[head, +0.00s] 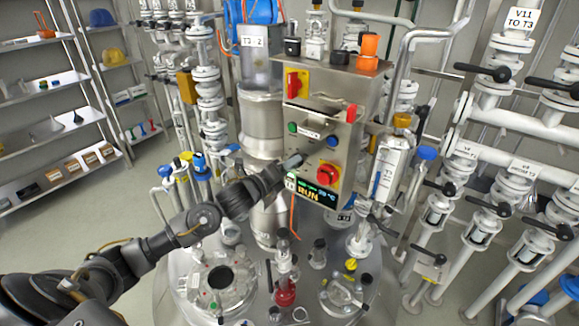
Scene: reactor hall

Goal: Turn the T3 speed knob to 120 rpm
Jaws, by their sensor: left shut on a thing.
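The steel control box (345,90) stands over the reactor, its front facing me and tilted in the picture. My left gripper (294,161) reaches in from the lower left and is shut at the box's lower left front, on what looks like the speed knob. The fingers hide most of that knob, so its pointer cannot be read. Below it, the display (316,193) shows RUN in yellow; its smaller green figures are too small to read surely. My right gripper is not in view.
A red stop button (328,174) on yellow sits just right of my gripper. A red-yellow switch (297,84) is higher. Glass fittings crowd the reactor lid (190,255) below; valves and pipes stand right.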

